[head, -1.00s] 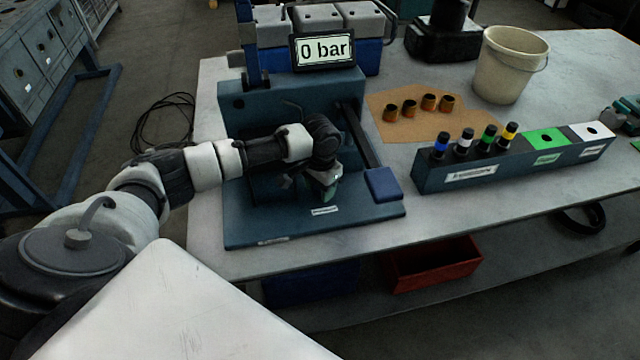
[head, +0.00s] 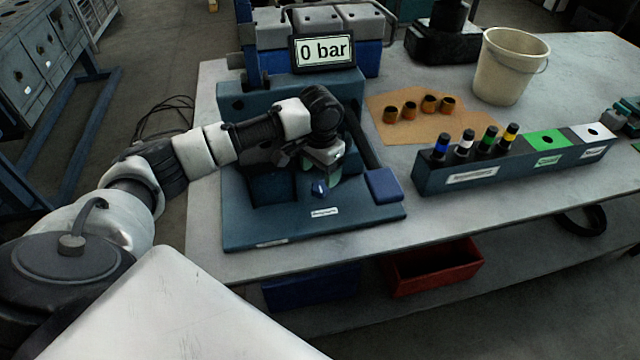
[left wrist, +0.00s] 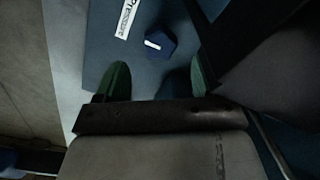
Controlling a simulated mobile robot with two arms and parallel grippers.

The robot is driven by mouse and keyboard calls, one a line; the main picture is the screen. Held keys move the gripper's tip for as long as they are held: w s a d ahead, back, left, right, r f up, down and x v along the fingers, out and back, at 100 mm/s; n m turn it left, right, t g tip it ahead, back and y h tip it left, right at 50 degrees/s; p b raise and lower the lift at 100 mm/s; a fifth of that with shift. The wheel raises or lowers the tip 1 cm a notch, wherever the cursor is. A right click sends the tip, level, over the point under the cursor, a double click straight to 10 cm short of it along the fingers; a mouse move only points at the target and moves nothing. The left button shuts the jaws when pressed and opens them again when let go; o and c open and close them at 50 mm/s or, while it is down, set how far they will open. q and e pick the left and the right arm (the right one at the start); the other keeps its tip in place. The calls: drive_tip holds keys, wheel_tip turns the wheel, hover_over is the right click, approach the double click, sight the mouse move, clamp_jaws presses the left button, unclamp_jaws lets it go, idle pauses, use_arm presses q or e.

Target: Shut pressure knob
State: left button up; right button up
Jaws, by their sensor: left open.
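The pressure knob (head: 319,188) is a small dark blue knob with a white mark, on the blue base plate of the test stand (head: 260,222), behind a white label. It also shows in the left wrist view (left wrist: 160,43), beyond the fingertips and near the label reading "Pressure" (left wrist: 125,18). My left gripper (head: 320,176) is above and a little behind the knob, apart from it. In the left wrist view its two green fingertips (left wrist: 155,82) are spread, with nothing between them. The display (head: 323,52) reads "0 bar". My right gripper is not in view.
A blue lever pad (head: 383,185) is right of the knob. A rack (head: 470,178) with several banded injectors stands further right. Several brass-coloured cups (head: 428,103) sit on cardboard behind it, near a beige bucket (head: 508,68). The table's front strip is clear.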

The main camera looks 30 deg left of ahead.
sight(320, 186)
use_arm(q)
wheel_tip(320, 186, up, 4)
drive_tip(key=shift+r, duration=0.1)
idle(0.5)
